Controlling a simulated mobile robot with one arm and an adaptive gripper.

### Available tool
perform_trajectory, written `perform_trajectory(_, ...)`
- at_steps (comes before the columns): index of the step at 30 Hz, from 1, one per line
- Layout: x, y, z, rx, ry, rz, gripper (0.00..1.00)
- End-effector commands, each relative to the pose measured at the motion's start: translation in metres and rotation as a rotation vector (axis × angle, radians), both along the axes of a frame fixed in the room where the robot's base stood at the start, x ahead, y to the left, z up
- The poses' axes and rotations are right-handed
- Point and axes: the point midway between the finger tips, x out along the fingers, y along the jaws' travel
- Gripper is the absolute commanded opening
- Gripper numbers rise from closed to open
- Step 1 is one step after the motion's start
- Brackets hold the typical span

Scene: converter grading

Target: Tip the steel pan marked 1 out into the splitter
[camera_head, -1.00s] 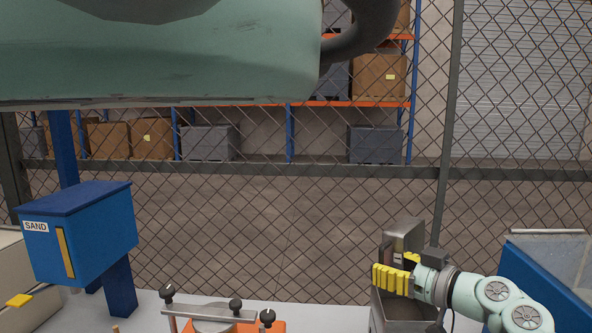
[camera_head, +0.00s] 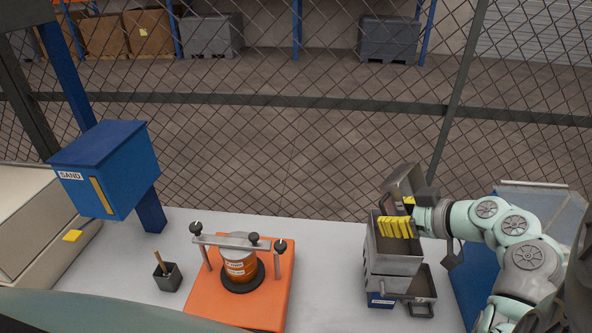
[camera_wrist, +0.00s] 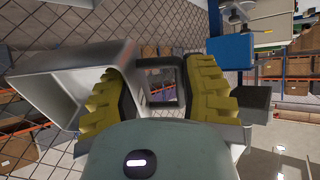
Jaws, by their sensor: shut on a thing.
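My gripper (camera_head: 398,213), with yellow ridged fingers, is over the splitter at the right of the bench. It is shut on the steel pan (camera_head: 404,180), which is steeply tilted above the splitter's hopper. In the wrist view the pan (camera_wrist: 68,82) fills the left side, and a dark handle-like frame sits between my fingers (camera_wrist: 158,72). The splitter (camera_head: 393,263) is a grey steel box with an open top and a blue label low on its front. My fingers cover part of its opening. No number is readable on the pan, and I cannot see its contents.
Another steel pan (camera_head: 418,291) with a handle sits low at the splitter's right. An orange base (camera_head: 210,300) with a clamped can stands left. A small dark cup (camera_head: 167,277) and the blue SAND box (camera_head: 108,172) are farther left. A mesh fence backs the bench.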

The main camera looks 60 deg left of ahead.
Motion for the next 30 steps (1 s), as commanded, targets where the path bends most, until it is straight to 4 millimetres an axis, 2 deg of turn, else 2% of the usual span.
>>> perform_trajectory(1, -0.002, 0.002, 0.006, -0.015, -0.006, 0.006, 0.02)
perform_trajectory(4, -0.002, 0.003, 0.009, -0.055, -0.019, 0.006, 0.02)
perform_trajectory(30, -0.005, 0.010, 0.017, -0.468, -0.149, 0.011, 0.02)
